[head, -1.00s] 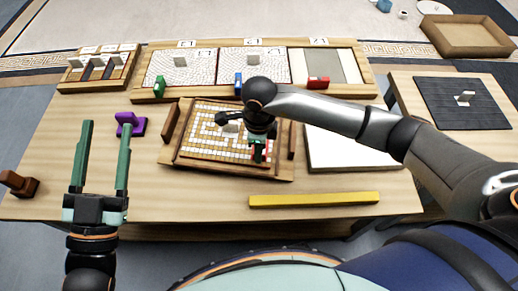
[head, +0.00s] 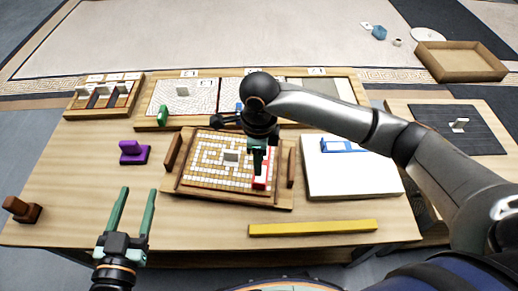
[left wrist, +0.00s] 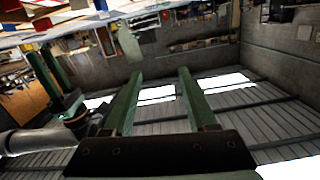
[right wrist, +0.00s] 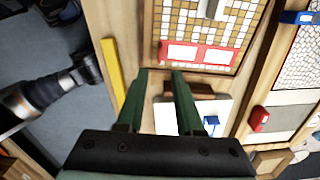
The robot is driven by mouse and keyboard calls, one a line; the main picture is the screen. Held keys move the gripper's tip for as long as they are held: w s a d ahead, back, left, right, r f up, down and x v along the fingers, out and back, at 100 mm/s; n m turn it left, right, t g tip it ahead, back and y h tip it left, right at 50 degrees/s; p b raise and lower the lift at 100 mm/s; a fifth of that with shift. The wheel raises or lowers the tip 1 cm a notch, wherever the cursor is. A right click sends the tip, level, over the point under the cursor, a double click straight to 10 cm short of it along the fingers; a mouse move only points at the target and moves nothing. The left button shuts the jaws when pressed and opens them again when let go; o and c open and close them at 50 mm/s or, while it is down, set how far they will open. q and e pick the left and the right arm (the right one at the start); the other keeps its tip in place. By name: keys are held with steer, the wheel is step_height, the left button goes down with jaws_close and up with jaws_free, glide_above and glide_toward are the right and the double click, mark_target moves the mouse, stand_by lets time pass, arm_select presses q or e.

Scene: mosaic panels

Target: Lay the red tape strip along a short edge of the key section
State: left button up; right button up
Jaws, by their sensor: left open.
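The key section (head: 212,170) is a brown and white mosaic in a wooden tray (head: 200,196) at mid-table; it also shows in the right wrist view (right wrist: 212,22). The red tape strip (head: 261,181), with white patches, lies along the section's right short edge. In the right wrist view the strip (right wrist: 198,66) is flat, just beyond my fingertips. My right gripper (head: 257,170) is above the strip; its fingers (right wrist: 160,72) are apart with nothing between them. My left gripper (head: 138,190) is open and empty near the table's front left.
A small upright grip (head: 231,156) stands on the mosaic. A white board (head: 345,180) with a blue piece (head: 342,145) lies to the right. A yellow bar (head: 312,228) lies in front, a purple block (head: 134,153) to the left. Panels with green (head: 163,115) and blue tabs stand behind.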

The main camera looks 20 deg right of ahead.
steer(key=s+a+r+g+y, duration=0.4)
steer(key=s+a+y, duration=0.6)
steer(key=a, duration=0.5)
steer(key=s+a+r+m+t+y, duration=0.1)
steer(key=a+r+m+y, duration=0.1)
steer(key=r+m+y, duration=0.4)
steer(key=s+a+r+m+y, duration=0.2)
steer(key=r+y, duration=0.2)
steer(key=r, duration=0.3)
steer(key=w+d+m+t+h, duration=0.1)
steer(key=w+d+m+t, duration=0.4)
steer(key=m+t, duration=0.55)
steer(key=w+d+m+t+h, duration=0.2)
steer(key=w+d+m+t, duration=0.25)
steer(key=m+t, duration=0.55)
arm_select(q)
steer(key=f, duration=0.1)
steer(key=f+g, duration=0.1)
steer(key=f, duration=0.1)
steer(key=shift+s+n, duration=0.3)
steer(key=shift+s, duration=0.05)
arm_select(e)
steer(key=s+d+f+m+g+h, duration=0.1)
steer(key=d+f+m+g+h, duration=0.1)
steer(key=d+f+m+h, duration=1)
step_height(320, 180, down, 4)
steer(key=m, duration=0.4)
steer(key=shift+s+m+h, duration=0.35)
steer(key=shift+h, duration=0.05)
